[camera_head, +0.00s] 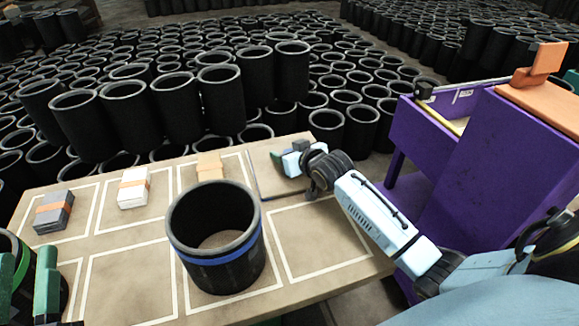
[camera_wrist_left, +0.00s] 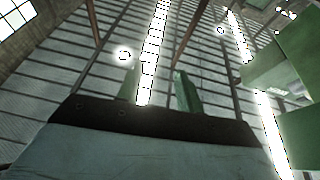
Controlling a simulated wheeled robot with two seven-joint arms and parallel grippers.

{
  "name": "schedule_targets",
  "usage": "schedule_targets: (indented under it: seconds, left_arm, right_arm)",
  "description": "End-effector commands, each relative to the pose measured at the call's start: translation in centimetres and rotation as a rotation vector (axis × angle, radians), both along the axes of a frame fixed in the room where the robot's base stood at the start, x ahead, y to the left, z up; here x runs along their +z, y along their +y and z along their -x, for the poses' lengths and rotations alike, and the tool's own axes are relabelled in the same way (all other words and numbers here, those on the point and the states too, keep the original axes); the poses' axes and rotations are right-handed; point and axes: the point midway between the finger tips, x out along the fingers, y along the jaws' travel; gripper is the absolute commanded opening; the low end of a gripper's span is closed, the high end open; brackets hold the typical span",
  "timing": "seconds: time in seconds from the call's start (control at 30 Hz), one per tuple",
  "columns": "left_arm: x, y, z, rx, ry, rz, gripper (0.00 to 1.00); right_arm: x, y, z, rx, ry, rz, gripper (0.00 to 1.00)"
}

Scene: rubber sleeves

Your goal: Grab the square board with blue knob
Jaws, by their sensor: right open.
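A flat tan square (camera_head: 264,176) with a thin dark edge lies at the back right of the table; it looks like the square board. I cannot make out a blue knob; my right gripper covers part of the square. My right gripper (camera_head: 277,159) is open, low over the square, with a green fingertip showing at its left. My left gripper (camera_wrist_left: 158,90) shows in the left wrist view, pointing up toward the roof, with its two green fingers apart and nothing between them. I cannot clearly pick it out in the head view.
A black sleeve with a blue band (camera_head: 216,265) stands mid-table. Grey (camera_head: 53,217), white (camera_head: 132,192) and tan (camera_head: 209,169) stacks sit along the back. A green-and-black object (camera_head: 48,283) is at lower left. A purple cabinet (camera_head: 470,165) stands right. Marked cells at front are bare.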

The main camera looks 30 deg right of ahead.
Motion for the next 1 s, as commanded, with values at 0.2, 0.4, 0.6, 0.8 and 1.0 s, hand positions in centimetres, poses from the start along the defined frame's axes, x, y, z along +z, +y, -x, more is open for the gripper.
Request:
schedule_targets:
  seconds: [0.2,0.4,0.6,0.8,1.0]
  left_arm:
    - [0.0,0.0,0.0,0.000,0.002,-0.001,0.36]
    - [0.0,0.0,0.0,0.000,0.002,-0.001,0.36]
    - [0.0,0.0,0.0,0.000,0.002,-0.001,0.36]
    - [0.0,0.0,0.0,0.000,0.005,-0.001,0.36]
    - [-1.1,0.2,-0.4,0.007,0.073,-0.024,0.36]
  right_arm:
    - [0.0,0.0,0.0,0.000,0.000,0.000,0.41]
    - [0.0,0.0,0.0,0.000,0.000,0.000,0.15]
    - [0.1,0.0,0.0,0.000,-0.003,0.000,0.00]
    - [0.2,0.0,0.0,0.000,-0.003,0.000,0.00]
    - [0.7,0.0,0.0,0.000,-0.003,0.000,0.00]
